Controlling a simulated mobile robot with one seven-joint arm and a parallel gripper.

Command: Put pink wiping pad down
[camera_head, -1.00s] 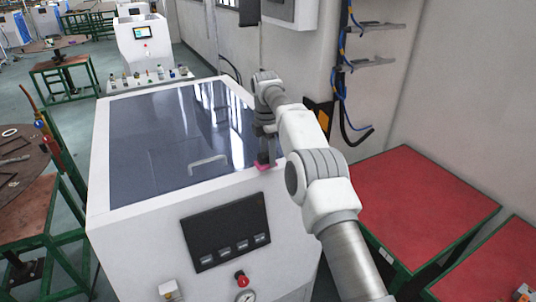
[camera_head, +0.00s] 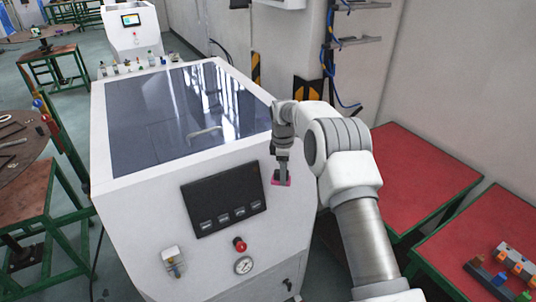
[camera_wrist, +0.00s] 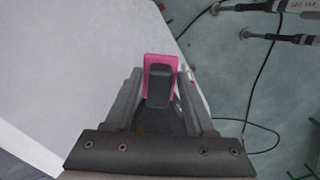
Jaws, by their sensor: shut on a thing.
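The pink wiping pad (camera_wrist: 148,63) has a dark grip block on it and sits between the fingers of my gripper (camera_wrist: 158,95) in the wrist view. My gripper is shut on that block. In the head view my gripper (camera_head: 282,170) points down beside the front right corner of the white gas generator (camera_head: 140,222), and the pad (camera_head: 288,183) shows as a small pink strip under the fingertips. The pad is in the air, in front of or beside the cabinet's side. The wrist view shows the white cabinet (camera_wrist: 85,50) left of the pad and floor below.
Red-topped tables (camera_head: 415,180) with green frames stand at the right; the nearer one (camera_head: 455,255) holds several small coloured-handled items. A round brown table (camera_head: 18,145) stands at the left. The generator's dark glass lid (camera_head: 170,120) is clear. Cables (camera_wrist: 255,75) lie on the floor.

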